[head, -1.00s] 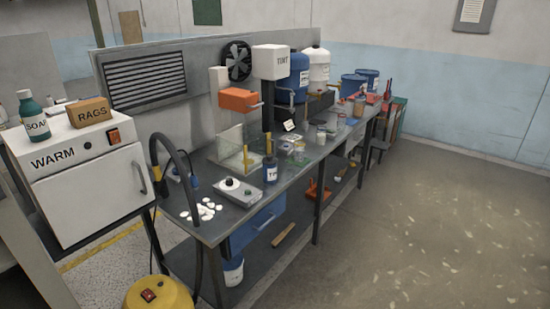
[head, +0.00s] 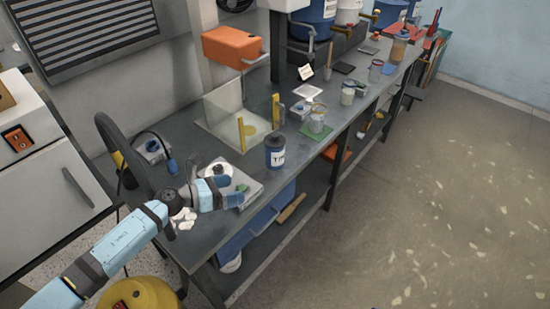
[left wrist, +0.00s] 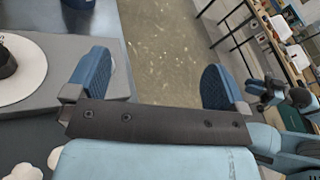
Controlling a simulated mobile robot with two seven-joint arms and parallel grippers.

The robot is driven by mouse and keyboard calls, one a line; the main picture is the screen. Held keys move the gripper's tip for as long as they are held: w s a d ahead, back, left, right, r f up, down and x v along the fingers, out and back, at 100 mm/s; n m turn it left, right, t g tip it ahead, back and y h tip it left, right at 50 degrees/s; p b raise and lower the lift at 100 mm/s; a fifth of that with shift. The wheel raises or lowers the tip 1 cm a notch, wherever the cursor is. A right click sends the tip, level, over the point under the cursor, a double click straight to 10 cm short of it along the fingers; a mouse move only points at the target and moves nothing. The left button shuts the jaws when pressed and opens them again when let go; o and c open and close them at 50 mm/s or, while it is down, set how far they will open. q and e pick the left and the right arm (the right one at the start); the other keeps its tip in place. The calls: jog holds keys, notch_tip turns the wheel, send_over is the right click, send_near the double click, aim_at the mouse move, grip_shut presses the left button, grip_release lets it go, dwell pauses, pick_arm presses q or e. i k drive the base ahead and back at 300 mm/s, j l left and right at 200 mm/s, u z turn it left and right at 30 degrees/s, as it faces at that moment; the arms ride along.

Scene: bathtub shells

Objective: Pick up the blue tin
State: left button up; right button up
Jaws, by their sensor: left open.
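The blue tin (head: 275,152) has a dark lid and a white label. It stands upright on the grey workbench near its front edge in the head view. My left gripper (head: 231,190) is open and empty, over the flat grey device with a white round top, to the lower left of the tin and apart from it. In the left wrist view the two blue fingers of my left gripper (left wrist: 155,80) are spread wide with no tin between them.
The grey device (head: 245,178) and white pieces (head: 185,218) lie close to my left gripper. Behind the tin stand a clear panel with yellow posts (head: 241,135) and an orange box (head: 232,47). Jars (head: 316,123) stand to its right. The floor at right is open.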

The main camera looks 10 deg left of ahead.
aim_at(274, 158)
jog(key=i+l, duration=0.15)
jog(key=i, duration=0.7)
